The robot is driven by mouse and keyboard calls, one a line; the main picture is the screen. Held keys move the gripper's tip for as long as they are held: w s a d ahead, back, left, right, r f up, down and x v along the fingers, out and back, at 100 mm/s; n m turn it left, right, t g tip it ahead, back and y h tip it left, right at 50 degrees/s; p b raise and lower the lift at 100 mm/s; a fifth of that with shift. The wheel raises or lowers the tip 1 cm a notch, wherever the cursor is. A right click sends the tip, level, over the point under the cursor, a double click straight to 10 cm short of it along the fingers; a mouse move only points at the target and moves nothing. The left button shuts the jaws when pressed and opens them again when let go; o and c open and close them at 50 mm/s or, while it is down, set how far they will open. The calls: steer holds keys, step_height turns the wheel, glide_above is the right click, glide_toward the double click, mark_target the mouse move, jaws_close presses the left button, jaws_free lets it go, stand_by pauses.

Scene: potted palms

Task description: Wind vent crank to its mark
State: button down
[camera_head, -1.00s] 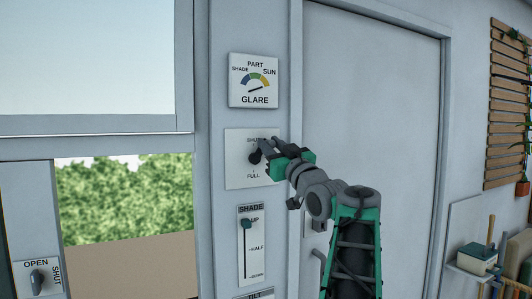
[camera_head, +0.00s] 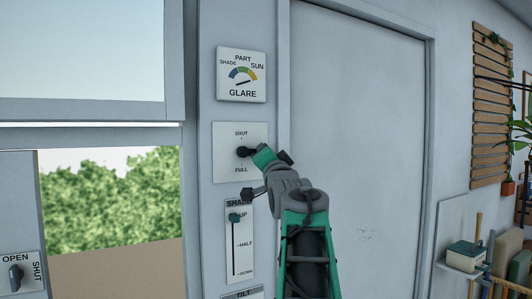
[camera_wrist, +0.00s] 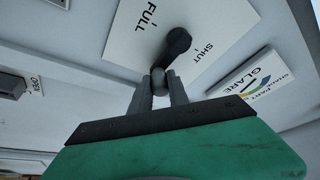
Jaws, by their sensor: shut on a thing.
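The vent crank (camera_head: 243,152) is dark, on a white plate (camera_head: 228,170) marked SHUT at the top and FULL at the bottom. In the wrist view the crank arm (camera_wrist: 177,42) runs from its hub to a rounded knob (camera_wrist: 159,82). It points sideways, roughly midway between the SHUT and FULL marks, to the right as the head view faces the plate. My gripper (camera_wrist: 160,91) has its two grey fingers shut on the knob, one on each side. In the head view my gripper (camera_head: 256,154) partly hides the crank and knob.
A GLARE dial (camera_head: 241,75) is above the plate, and a SHADE slider (camera_head: 235,245) below, close under my wrist. An OPEN/SHUT knob (camera_head: 15,278) is at lower left. A door (camera_head: 360,130) is right, a window left. A shelf (camera_head: 465,265) holds things at far right.

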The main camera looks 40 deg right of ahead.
steer(key=a+f+m+g+p, duration=0.1)
steer(key=m, duration=0.3)
steer(key=a+f+m+g+y, duration=0.1)
steer(key=m+g, duration=0.1)
steer(key=m, duration=0.3)
steer(key=w+a+f+m+g+p, duration=0.1)
steer(key=m, duration=0.3)
steer(key=shift+a+f+m+g+y+p, duration=0.15)
steer(key=shift+f+m+g+y+p, duration=0.15)
steer(key=shift+f, duration=0.1)
steer(key=shift+w+a+f+m+y+p, duration=0.15)
steer(key=shift+a+m+y+p, duration=0.3)
steer(key=shift+m+p, duration=0.3)
steer(key=shift+w+a+r+m+y+p, duration=0.1)
steer(key=shift+a+m+y+p, duration=0.35)
steer(key=shift+m, duration=0.4)
steer(key=c, duration=1.3)
jaws_free()
steer(key=shift+o, duration=0.2)
steer(key=shift+f, duration=0.2)
